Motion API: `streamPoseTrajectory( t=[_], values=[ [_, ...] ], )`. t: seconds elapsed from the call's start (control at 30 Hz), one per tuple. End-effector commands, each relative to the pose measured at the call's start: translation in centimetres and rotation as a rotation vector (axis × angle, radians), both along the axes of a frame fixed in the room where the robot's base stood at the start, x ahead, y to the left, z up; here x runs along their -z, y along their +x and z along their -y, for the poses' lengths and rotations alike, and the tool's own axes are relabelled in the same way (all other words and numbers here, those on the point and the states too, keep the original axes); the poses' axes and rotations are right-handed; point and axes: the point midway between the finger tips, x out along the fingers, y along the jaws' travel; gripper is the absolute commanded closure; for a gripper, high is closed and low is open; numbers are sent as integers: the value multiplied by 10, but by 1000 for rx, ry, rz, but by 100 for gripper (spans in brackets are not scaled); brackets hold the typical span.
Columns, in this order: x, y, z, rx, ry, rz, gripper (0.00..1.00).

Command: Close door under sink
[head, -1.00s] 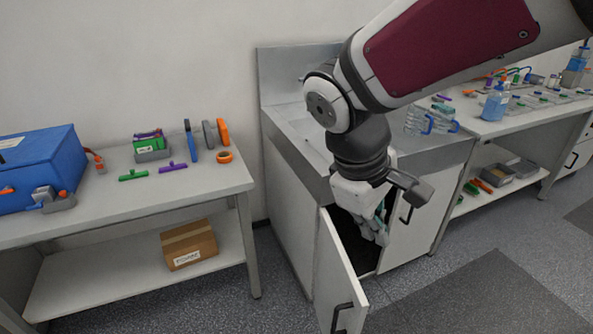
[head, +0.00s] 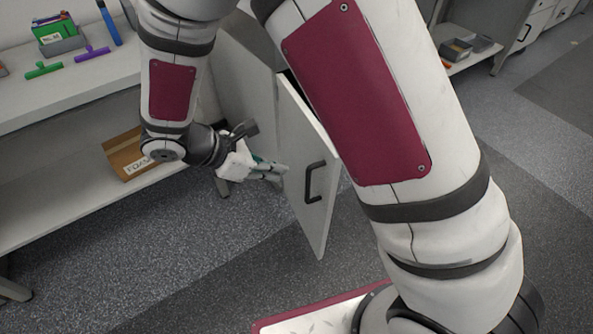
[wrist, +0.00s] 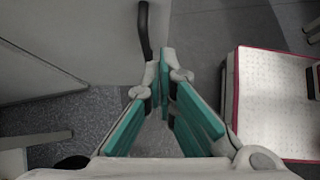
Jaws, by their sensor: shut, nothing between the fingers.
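The white door under the sink (head: 318,215) stands open, swung out from the cabinet (head: 246,92), with its outer face and black handle (head: 311,182) in sight. My gripper (head: 284,172) is shut and empty on the outer side of the door, its tips close to the face, left of the handle. In the wrist view the green-padded fingers (wrist: 162,70) meet near the handle (wrist: 145,30), with the door's pale panel (wrist: 75,45) at the upper left. I cannot tell whether the tips touch the door. My arm hides the sink and the cabinet opening.
A workbench (head: 60,100) with tools stands at the left, with a cardboard box (head: 125,155) on its lower shelf close to my wrist. Another bench (head: 465,55) stands at the upper right. The grey floor in front of the door is clear apart from my base.

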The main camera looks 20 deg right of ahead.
Motion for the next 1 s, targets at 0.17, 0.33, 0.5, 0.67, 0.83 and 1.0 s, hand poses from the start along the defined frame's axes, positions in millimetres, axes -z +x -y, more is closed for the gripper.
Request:
streamPoseTrajectory(
  t=[0.17,0.33,0.5,0.67,0.83,1.0],
  values=[
    [20,2,20,5,-1,-2,100],
    [44,5,44,5,-1,-2,100],
    [67,7,67,5,1,-2,100],
    [66,10,90,7,2,1,100],
    [65,11,103,6,1,1,100],
    [65,12,106,5,2,2,100]
  ],
)
